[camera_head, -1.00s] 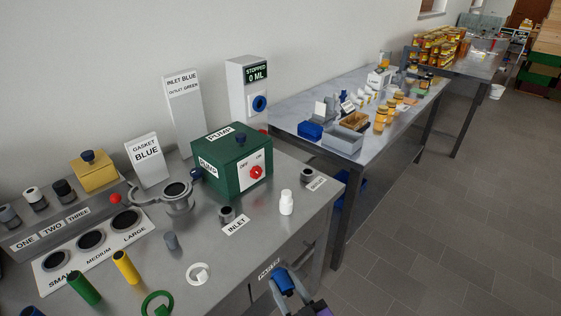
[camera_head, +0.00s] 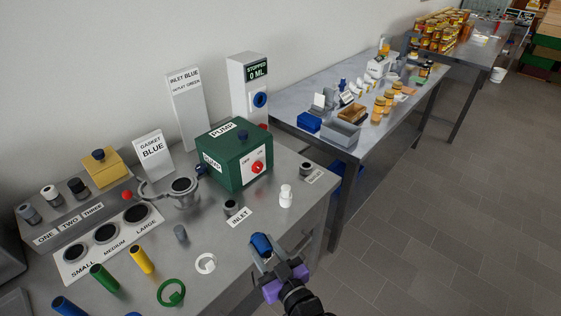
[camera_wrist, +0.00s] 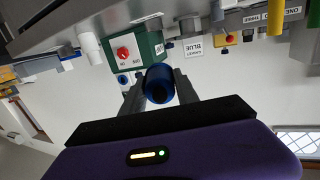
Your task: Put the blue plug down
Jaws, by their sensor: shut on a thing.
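The blue plug (camera_head: 261,244) is held between the fingers of my gripper (camera_head: 264,252), over the front part of the near steel bench. In the wrist view the blue plug (camera_wrist: 159,84) sits between the two grey fingertips of my gripper (camera_wrist: 160,90), with its dark round end facing the camera. My gripper is shut on it. Whether the plug touches the bench top cannot be told; it looks raised above it.
The bench (camera_head: 225,270) has bare room around my gripper. Nearby are a white ring (camera_head: 205,263), a green ring (camera_head: 171,293), the INLET socket (camera_head: 231,207), a white bottle (camera_head: 285,195) and the green pump (camera_head: 235,155).

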